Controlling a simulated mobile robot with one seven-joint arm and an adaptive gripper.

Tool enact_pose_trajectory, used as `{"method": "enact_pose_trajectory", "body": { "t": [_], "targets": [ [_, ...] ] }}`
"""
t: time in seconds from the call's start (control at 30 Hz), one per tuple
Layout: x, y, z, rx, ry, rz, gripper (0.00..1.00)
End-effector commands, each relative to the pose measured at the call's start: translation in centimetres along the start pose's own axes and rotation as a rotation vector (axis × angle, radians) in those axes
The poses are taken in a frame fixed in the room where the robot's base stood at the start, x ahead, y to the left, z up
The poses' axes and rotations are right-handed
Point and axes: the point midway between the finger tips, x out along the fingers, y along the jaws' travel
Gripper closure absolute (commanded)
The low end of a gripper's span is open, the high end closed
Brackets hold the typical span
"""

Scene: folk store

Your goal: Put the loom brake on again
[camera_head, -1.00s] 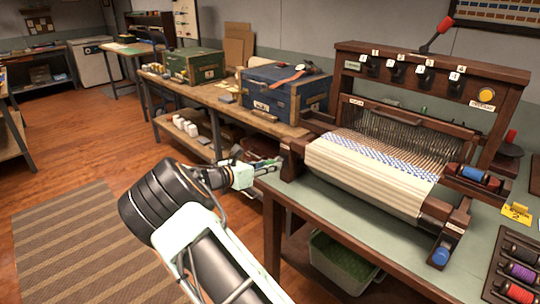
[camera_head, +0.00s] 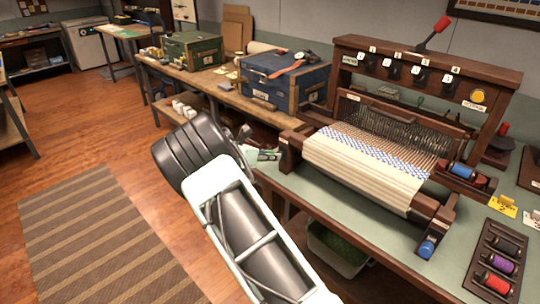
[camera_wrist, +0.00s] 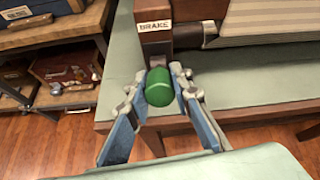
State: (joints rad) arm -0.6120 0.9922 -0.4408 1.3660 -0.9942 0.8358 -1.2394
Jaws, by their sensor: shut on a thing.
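The loom (camera_head: 365,165) stands on the green-topped table with white cloth and a blue pattern on its front beam. In the wrist view a white label reading BRAKE (camera_wrist: 168,26) is on a dark wooden post (camera_wrist: 157,48) at the loom's side. A green brake knob (camera_wrist: 160,90) sticks out below that label, towards the camera. My gripper (camera_wrist: 157,76) is shut on the green knob, with one finger on each side of it. In the head view my arm hides most of the gripper and the brake knob.
A blue chest (camera_head: 275,88) and a green chest (camera_head: 192,50) stand on the bench behind. A tray of spools (camera_head: 497,262) lies on the table at right. Open floor lies at left.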

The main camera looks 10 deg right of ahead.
Motion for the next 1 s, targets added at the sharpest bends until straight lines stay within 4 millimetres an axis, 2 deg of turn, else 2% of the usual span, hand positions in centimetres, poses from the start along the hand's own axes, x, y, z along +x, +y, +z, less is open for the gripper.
{"method": "enact_pose_trajectory", "body": {
  "t": [0.13, 0.17, 0.3, 0.67, 0.77, 1.0],
  "targets": [
    [0.0, 0.0, -0.1, 0.002, 0.002, 0.0, 1.0],
    [0.0, 0.0, -0.1, 0.002, 0.001, 0.0, 0.78],
    [0.0, 0.0, 0.0, 0.001, 0.001, 0.0, 0.62],
    [-0.5, 0.0, 0.0, 0.001, 0.0, 0.001, 0.61],
    [-1.7, 0.1, 0.1, 0.001, 0.0, 0.002, 0.61],
    [-6.8, 0.1, 0.0, 0.001, 0.0, 0.004, 0.61]
  ]
}}
